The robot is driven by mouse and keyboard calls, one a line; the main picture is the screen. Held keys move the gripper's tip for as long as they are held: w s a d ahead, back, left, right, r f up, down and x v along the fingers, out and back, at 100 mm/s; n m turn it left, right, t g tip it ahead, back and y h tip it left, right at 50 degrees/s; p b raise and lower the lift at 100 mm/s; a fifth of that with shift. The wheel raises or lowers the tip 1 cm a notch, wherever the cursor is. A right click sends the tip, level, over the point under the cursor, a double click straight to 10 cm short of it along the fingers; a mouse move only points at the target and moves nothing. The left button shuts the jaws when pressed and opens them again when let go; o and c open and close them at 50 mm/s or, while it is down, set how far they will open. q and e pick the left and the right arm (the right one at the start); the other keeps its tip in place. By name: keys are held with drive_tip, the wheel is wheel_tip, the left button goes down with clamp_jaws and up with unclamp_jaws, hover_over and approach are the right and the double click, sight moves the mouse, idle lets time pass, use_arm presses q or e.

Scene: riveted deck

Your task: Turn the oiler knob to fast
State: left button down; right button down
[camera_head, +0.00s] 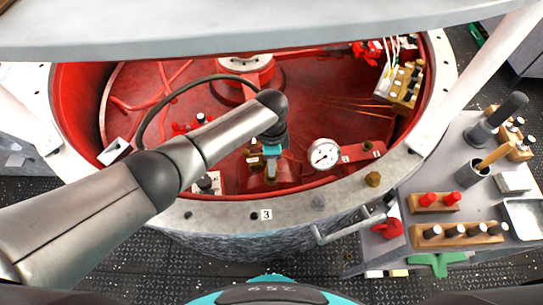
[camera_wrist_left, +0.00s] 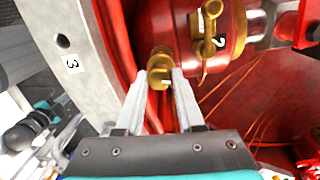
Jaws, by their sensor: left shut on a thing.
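My left gripper (camera_head: 271,180) reaches down inside the red-walled round pit, near its front rim. In the left wrist view my left gripper (camera_wrist_left: 161,78) has its two fingers closed on a small brass knob (camera_wrist_left: 159,60), which sits between the fingertips. The knob is beside a red cylindrical body (camera_wrist_left: 180,38) with a brass lever fitting (camera_wrist_left: 210,25) and a tag marked 2. I cannot read any fast or slow marking, and the knob's setting cannot be told. In the head view the gripper and wrist mostly hide the knob. My right gripper is not in view.
The pit's pale metal rim (camera_head: 230,213) bears a tag marked 3. A white dial gauge (camera_head: 323,154) stands close to the right of the gripper. A black hose (camera_head: 150,120) arches behind my arm. A side bench at right holds red and black knobs in wooden blocks (camera_head: 457,235).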

use_arm(q)
drive_tip(key=n+p, duration=0.2)
drive_tip(key=n, duration=0.2)
drive_tip(key=shift+s+n, duration=0.1)
drive_tip(key=shift+n, duration=0.3)
drive_tip(key=n+p, duration=0.2)
drive_tip(key=n, duration=0.2)
drive_tip(key=shift+n, duration=0.3)
drive_tip(key=c, duration=0.5)
unclamp_jaws()
drive_tip(key=shift+w+a+r+p, duration=0.15)
drive_tip(key=shift+r+p, duration=1.05)
drive_tip(key=shift+r, duration=2.6)
drive_tip(key=shift+w+a+r+p, duration=0.1)
drive_tip(key=shift+r+p, duration=1.05)
drive_tip(key=shift+r, duration=2.65)
